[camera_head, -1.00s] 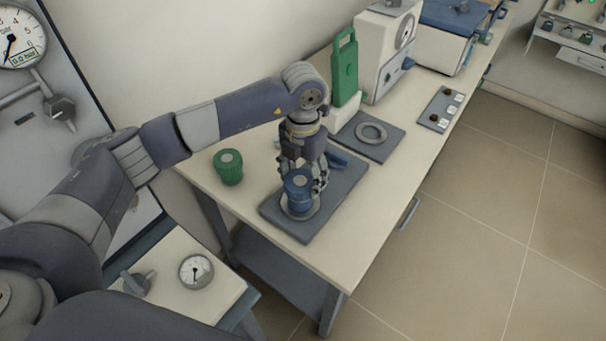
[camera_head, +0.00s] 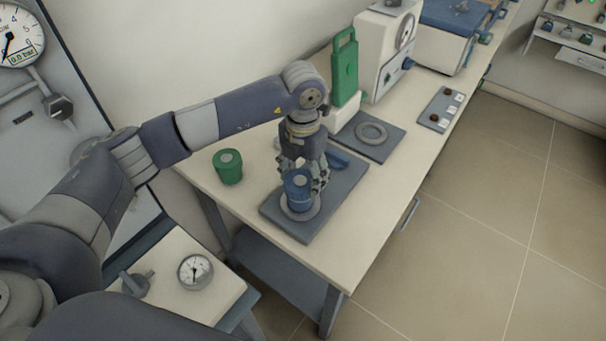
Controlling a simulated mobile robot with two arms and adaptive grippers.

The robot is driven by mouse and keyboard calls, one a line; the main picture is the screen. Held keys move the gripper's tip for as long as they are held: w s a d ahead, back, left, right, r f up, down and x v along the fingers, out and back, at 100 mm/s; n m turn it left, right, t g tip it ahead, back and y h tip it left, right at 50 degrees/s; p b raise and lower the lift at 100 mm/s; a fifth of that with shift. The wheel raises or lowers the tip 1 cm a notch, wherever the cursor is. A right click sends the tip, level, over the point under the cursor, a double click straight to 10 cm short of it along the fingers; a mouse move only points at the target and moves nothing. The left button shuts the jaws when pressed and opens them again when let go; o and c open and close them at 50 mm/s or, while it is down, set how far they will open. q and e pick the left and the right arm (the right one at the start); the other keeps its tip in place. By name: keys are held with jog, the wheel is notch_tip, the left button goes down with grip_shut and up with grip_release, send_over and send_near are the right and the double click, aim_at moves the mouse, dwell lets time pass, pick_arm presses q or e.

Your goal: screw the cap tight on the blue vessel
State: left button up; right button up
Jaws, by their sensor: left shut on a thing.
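The fingers hide part of the rim, so I cannot tell how tight the cap sits. My right gripper is not in view.
A green capped vessel (camera_head: 228,167) stands left of the plate. A blue tool (camera_head: 338,160) lies at the plate's back. Behind are a grey plate with a ring (camera_head: 371,132), a green handled part (camera_head: 345,70) and a white device (camera_head: 384,50). The bench's front right is clear.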

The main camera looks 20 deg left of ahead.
pick_arm(q)
jog(key=shift+f+b, duration=0.2)
jog(key=shift+b, duration=0.1)
dwell(0.9)
jog(key=shift+f+b, duration=0.35)
jog(key=shift+b, duration=0.2)
dwell(1.1)
jog(key=o, duration=1.3)
jog(key=shift+r, duration=0.3)
notch_tip(320, 180, up, 12)
jog(key=shift+f, duration=0.25)
